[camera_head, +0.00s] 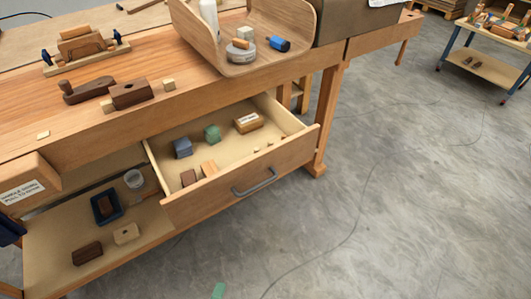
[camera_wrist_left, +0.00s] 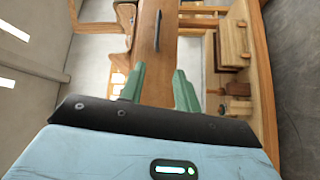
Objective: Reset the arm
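My left gripper (camera_wrist_left: 160,91) shows in the left wrist view with its two green fingers apart and nothing between them. The drawer front with its grey handle lies beyond the fingers there, clear of them. In the head view only a dark piece at the left edge may be part of my left arm; no fingers show. The drawer (camera_head: 284,165) of the wooden workbench (camera_head: 215,92) stands open, and its grey handle (camera_head: 255,183) is free.
The drawer holds a blue block (camera_head: 182,147), a green block (camera_head: 212,132) and wooden blocks. Wooden pieces and a curved wooden tray (camera_head: 262,65) stand on the bench. A lower shelf (camera_head: 60,227) holds a dark blue tray (camera_head: 106,206). The floor at right is mostly clear.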

